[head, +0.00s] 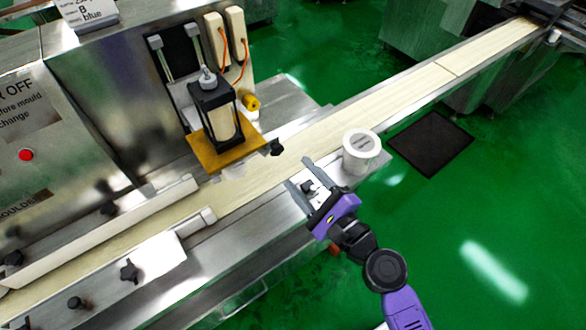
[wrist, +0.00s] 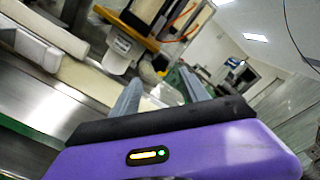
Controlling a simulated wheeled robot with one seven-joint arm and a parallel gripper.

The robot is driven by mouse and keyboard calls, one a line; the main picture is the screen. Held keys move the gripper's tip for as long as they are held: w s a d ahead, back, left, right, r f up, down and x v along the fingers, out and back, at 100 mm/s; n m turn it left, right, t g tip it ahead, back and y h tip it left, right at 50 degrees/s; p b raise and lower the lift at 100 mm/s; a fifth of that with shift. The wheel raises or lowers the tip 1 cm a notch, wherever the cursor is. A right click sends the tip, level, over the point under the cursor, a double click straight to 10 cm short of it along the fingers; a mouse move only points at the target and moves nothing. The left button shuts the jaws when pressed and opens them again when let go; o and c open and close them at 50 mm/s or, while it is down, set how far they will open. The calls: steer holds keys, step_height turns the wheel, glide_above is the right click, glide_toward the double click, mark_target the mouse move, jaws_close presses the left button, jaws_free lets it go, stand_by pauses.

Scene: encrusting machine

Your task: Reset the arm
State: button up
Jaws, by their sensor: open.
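My gripper (head: 300,172) is purple with grey fingers and is open over the steel ledge beside the conveyor belt, with nothing between its fingers. In the wrist view its two fingers (wrist: 160,85) stand apart. My arm reaches in from the lower right of the head view. A white round container (head: 361,152) stands on the ledge just right of the fingers, apart from them as far as I can tell.
The cream conveyor belt (head: 400,92) runs diagonally past the machine. A black and amber press unit (head: 217,115) on a yellow plate overhangs the belt, left of my gripper. A dark mat (head: 431,143) lies on the green floor. Open floor (head: 520,220) is at the right.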

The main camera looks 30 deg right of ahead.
steer(key=shift+s, duration=0.4)
steer(key=s+a+r+n+g+h, duration=0.1)
steer(key=s+r+n+g, duration=0.2)
steer(key=s+n, duration=2.2)
steer(key=s, duration=0.3)
steer(key=shift+r+h, duration=0.25)
steer(key=shift+h, duration=0.15)
